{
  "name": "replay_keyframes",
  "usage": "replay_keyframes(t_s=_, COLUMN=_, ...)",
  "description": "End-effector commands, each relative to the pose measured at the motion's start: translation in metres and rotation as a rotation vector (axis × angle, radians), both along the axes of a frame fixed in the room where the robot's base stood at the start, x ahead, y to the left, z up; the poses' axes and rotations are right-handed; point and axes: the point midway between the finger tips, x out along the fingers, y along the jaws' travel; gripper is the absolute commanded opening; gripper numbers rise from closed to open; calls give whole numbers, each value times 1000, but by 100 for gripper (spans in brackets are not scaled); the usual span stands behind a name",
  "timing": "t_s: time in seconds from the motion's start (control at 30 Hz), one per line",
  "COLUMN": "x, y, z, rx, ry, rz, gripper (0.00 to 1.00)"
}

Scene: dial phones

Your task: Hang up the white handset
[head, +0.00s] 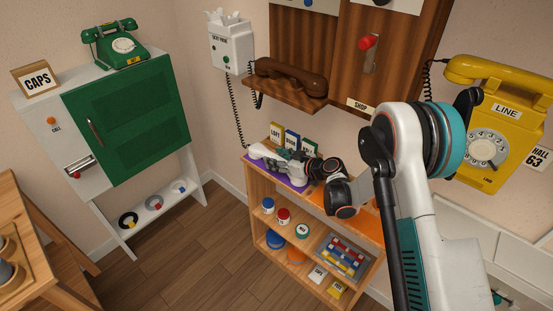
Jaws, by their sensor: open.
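The white wall phone (229,48) hangs at the upper middle, with an empty-looking cradle on top and buttons on its front. Its dark coiled cord (236,112) hangs down to the purple mat on the low wooden shelf. A pale shape at the cord's end, apparently the white handset (259,151), lies at the mat's left end. My gripper (279,155) is open, low over the mat and beside or around this pale shape; I cannot tell which. My arm reaches in from the right and partly hides the shelf.
A brown handset (291,77) lies on a wooden wall ledge above. Small label boxes (292,140) stand behind the mat. A yellow phone (494,140) hangs at right. A green phone (120,44) stands on the cabinet at left. The floor (200,240) between is clear.

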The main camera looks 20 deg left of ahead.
Motion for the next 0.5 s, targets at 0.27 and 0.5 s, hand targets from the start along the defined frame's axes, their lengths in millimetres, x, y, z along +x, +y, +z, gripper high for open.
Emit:
replay_keyframes(t_s=0.27, x=-9, y=-41, z=21, rx=0, ry=0, rz=-4, gripper=46)
replay_keyframes(t_s=0.5, x=-26, y=-87, z=36, rx=0, ry=1, rz=-4, gripper=46)
